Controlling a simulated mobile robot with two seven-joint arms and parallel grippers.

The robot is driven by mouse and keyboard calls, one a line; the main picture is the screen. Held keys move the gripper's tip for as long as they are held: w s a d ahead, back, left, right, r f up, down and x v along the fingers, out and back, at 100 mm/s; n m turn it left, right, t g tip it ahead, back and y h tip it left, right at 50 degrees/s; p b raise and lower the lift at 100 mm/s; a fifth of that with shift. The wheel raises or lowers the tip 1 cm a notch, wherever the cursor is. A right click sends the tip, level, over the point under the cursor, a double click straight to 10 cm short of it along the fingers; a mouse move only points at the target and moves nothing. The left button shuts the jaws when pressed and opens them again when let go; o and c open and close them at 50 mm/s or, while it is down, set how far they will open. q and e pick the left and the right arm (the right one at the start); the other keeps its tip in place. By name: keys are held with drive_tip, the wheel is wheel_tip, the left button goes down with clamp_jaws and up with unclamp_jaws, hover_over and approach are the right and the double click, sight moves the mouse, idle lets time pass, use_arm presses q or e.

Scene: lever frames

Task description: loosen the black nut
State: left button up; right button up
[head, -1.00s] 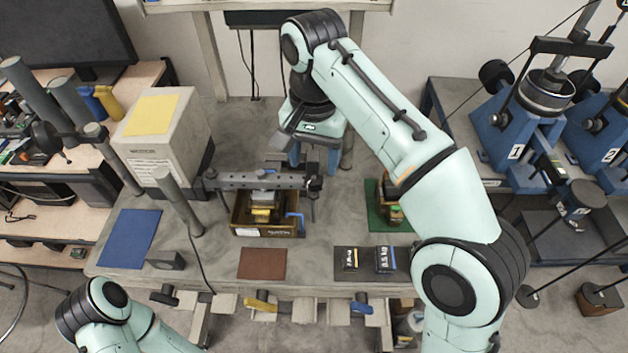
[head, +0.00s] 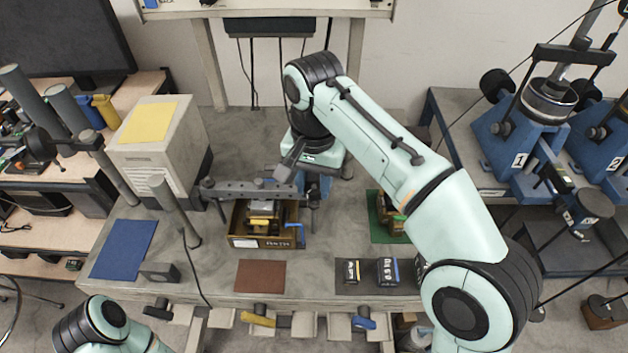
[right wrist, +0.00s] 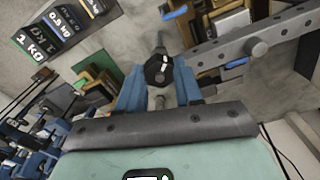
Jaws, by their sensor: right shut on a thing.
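The black nut (right wrist: 153,72) shows in the right wrist view, dark with a small white mark, on a thin rod. My right gripper (right wrist: 158,84) is shut on it, one blue finger on each side. In the head view my right gripper (head: 314,190) points down at the right end of the grey beam (head: 240,191), and its wrist hides the nut. The perforated beam (right wrist: 255,48) runs to the upper right in the right wrist view. My left gripper is out of view; only part of that arm shows.
A brown tray (head: 243,243) with blocks stands below the beam. A green mat (head: 378,228) with an object lies to its right. Dark weight plates (head: 388,271) and a brown mat (head: 260,276) lie near the table's front edge. A pale box (head: 160,150) stands at left.

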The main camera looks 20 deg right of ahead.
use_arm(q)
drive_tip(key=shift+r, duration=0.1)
use_arm(e)
drive_tip(key=n+p, duration=0.3)
drive_tip(key=n, duration=0.1)
drive_tip(key=shift+r, duration=0.2)
drive_tip(key=n+p, duration=0.2)
drive_tip(key=n, duration=0.2)
drive_tip(key=shift+n, duration=0.3)
drive_tip(key=n+p, duration=0.2)
drive_tip(key=n, duration=0.3)
drive_tip(key=shift+w+p, duration=0.1)
drive_tip(key=shift+p, duration=0.3)
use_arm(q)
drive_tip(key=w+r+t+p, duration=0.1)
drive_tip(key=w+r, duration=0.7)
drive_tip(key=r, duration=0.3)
use_arm(e)
drive_tip(key=shift+f+n, duration=0.15)
drive_tip(key=shift+n, duration=1.95)
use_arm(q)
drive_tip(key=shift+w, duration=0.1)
use_arm(e)
drive_tip(key=o, duration=1.1)
drive_tip(key=shift+c, duration=0.2)
